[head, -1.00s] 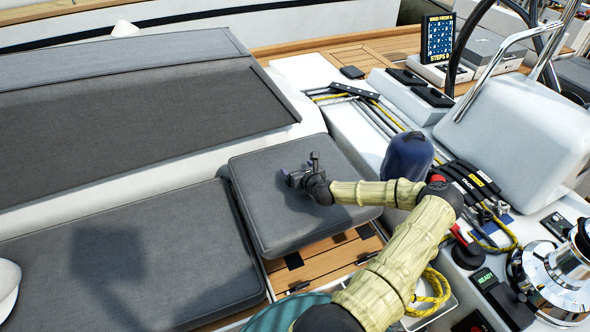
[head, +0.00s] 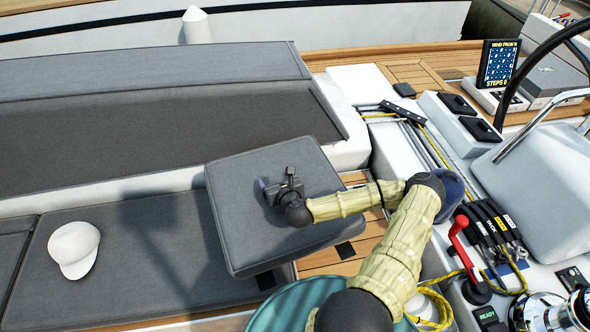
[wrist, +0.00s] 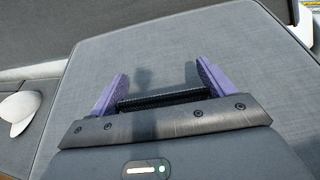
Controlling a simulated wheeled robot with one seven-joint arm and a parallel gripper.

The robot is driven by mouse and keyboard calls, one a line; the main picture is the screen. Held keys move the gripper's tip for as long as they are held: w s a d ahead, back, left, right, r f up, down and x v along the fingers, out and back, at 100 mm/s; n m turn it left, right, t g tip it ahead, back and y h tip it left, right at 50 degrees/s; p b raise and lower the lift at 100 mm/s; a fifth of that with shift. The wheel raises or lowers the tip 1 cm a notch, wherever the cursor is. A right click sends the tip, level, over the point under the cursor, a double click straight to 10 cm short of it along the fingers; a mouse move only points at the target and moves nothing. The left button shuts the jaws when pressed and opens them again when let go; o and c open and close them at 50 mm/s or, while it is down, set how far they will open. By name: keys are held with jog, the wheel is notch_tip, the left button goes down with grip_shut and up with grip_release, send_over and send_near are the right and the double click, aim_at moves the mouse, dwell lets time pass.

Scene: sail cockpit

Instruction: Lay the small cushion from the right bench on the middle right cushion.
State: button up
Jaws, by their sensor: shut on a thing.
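The small cushion (head: 245,215) is a grey square pad, tilted and held up in the head view. It hangs over the right end of a long grey bench cushion (head: 130,235) and over part of the teak sole. My gripper (head: 283,188) is shut on the small cushion from its upper side. In the wrist view the small cushion (wrist: 150,50) fills most of the picture, with the two purple fingers (wrist: 160,85) against it. The long cushion's right end is hidden under the small cushion. I cannot tell whether the two touch.
A white cap (head: 74,248) lies on the long cushion, left of the small cushion. A grey backrest (head: 150,145) rises behind the bench. To the right are a red-handled lever (head: 460,238), ropes and a winch (head: 550,312). The long cushion is bare between cap and held pad.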

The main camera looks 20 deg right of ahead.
jog(key=s+a+r+p, duration=0.3)
jog(key=a+r+p, duration=0.2)
jog(key=a+r, duration=0.2)
jog(key=shift+s+a+r+n+y+p, duration=0.15)
jog(key=shift+a+r+n+y+p, duration=0.15)
jog(key=shift+a+n+y, duration=0.1)
jog(key=shift+s, duration=0.15)
